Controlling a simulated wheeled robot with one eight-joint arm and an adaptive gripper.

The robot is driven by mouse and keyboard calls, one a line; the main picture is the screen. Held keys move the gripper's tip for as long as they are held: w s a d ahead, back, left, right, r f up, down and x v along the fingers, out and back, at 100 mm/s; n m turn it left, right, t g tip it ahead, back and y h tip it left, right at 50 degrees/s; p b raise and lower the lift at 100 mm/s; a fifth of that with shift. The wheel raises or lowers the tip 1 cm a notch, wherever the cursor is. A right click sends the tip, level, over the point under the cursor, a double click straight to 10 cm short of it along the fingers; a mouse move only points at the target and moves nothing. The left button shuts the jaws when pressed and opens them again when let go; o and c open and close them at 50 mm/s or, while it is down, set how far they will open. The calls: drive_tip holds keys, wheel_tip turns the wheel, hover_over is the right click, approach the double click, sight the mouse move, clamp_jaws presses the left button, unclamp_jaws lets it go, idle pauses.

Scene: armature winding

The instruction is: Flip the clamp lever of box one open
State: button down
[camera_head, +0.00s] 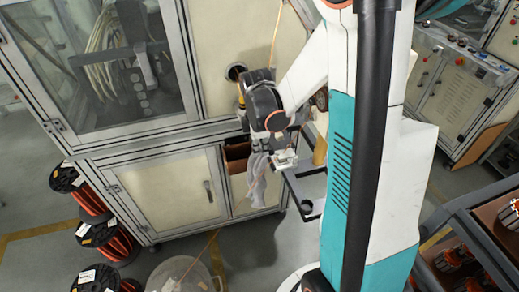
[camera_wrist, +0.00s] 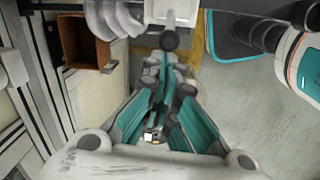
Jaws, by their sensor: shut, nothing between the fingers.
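My gripper (camera_wrist: 165,78) points away from the wrist camera, its teal-sided fingers drawn together with nothing visible held between them. A short grey lever with a dark round knob (camera_wrist: 169,40) hangs from a pale block (camera_wrist: 172,10) just beyond the fingertips. It looks like the clamp lever. The fingertips are close below the knob in the picture; I cannot tell whether they touch it. In the head view my gripper (camera_head: 262,147) is small beside a pale fixture (camera_head: 285,159) at the machine's front. The lever cannot be made out there.
A brown open box (camera_wrist: 84,42) sits left of the fingers, against the machine frame; it also shows in the head view (camera_head: 238,154). A pale cloth-like thing (camera_head: 257,183) hangs below my gripper. Wire spools (camera_head: 88,198) stand left; a rack (camera_head: 487,240) stands right.

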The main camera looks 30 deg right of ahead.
drive_tip(key=shift+s+d+r+t+y+p, duration=0.2)
drive_tip(key=shift+d+r+y, duration=0.4)
drive_tip(key=shift+r, duration=0.25)
drive_tip(key=shift+s+d+r+t+y+p, duration=0.1)
drive_tip(key=shift+s+d+r+y, duration=0.05)
drive_tip(key=shift+d+r+y, duration=0.55)
drive_tip(key=shift+a+r, duration=0.15)
drive_tip(key=shift+a, duration=0.05)
drive_tip(key=shift+r, duration=0.1)
drive_tip(key=shift+d+r+p, duration=0.15)
drive_tip(key=shift+r+p, duration=0.3)
drive_tip(key=shift+r, duration=0.3)
drive_tip(key=w+a+f+b, duration=0.2)
drive_tip(key=a+f+b, duration=0.1)
wheel_tip(320, 180, up, 10)
drive_tip(key=a+p, duration=0.2)
drive_tip(key=shift+s+a+r, duration=0.15)
drive_tip(key=shift+a+r, duration=0.05)
drive_tip(key=shift+a, duration=0.15)
